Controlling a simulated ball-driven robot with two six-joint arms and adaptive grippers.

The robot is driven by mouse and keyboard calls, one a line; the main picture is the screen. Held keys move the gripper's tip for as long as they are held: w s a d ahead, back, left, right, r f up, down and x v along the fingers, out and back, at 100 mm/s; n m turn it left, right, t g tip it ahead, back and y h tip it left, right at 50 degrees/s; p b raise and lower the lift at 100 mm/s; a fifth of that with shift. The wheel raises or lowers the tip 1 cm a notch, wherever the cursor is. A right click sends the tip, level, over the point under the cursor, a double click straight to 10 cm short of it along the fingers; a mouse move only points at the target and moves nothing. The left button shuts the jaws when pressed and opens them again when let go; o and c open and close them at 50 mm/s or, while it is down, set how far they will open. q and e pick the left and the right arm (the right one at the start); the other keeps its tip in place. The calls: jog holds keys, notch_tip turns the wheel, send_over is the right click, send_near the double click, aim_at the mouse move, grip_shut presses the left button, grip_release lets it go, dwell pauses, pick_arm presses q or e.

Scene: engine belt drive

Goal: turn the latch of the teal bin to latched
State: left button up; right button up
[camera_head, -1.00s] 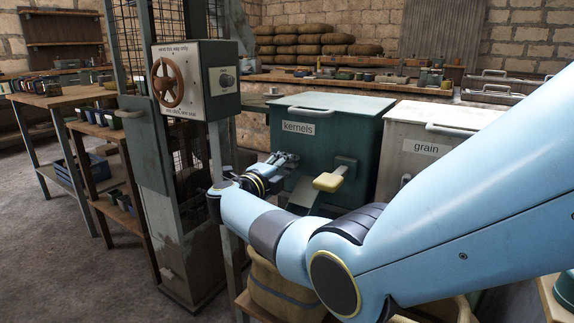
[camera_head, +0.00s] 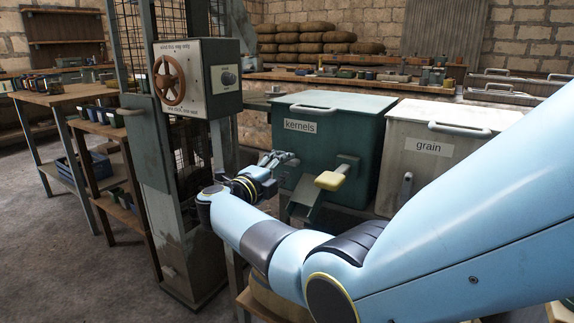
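The teal bin (camera_head: 330,112) stands right of the middle and carries a "kernels" label. On its front is a latch with a pale yellow handle (camera_head: 329,180), which sticks out toward the lower left. My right gripper (camera_head: 284,158) is at the left part of the bin's front, left of the handle and apart from it. Its fingers look spread, with nothing seen between them. Whether it touches the bin front I cannot tell. My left gripper is not in view.
A white "grain" bin (camera_head: 410,165) stands right of the teal bin. A wooden table (camera_head: 70,96) is at the far left.

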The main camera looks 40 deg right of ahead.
jog(key=v, duration=0.9)
jog(key=shift+a, duration=0.1)
